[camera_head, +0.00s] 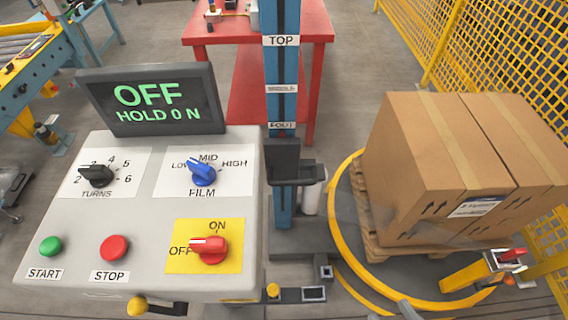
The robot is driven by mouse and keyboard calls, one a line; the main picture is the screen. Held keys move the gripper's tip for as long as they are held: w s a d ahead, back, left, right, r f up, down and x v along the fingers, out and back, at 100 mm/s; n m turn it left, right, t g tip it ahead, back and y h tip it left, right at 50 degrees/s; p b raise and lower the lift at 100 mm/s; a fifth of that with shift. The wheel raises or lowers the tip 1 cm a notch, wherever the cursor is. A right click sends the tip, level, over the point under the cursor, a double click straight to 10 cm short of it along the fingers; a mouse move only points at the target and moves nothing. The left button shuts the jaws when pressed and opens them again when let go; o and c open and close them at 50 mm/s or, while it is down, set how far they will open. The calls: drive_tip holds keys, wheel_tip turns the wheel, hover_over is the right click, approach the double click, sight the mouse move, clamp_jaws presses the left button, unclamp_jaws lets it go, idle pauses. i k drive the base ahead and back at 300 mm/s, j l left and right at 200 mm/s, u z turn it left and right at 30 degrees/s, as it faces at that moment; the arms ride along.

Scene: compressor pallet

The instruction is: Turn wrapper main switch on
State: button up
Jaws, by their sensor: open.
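The wrapper main switch (209,249) is a red rotary knob on a yellow plate (232,262) at the lower right of the grey control panel (150,225). Its pointer is turned left, to the OFF label; the ON label is above it. The display (155,101) at the back of the panel reads "OFF HOLD ON" in green. My gripper is not in the head view.
The panel also holds a black TURNS knob (96,175), a blue FILM knob (202,172), a green START button (51,246) and a red STOP button (115,248). A blue mast (282,75) stands right of the panel, and cartons (440,170) sit on a pallet beyond.

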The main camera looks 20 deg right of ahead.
sight(212, 250)
drive_tip(key=u, duration=0.75)
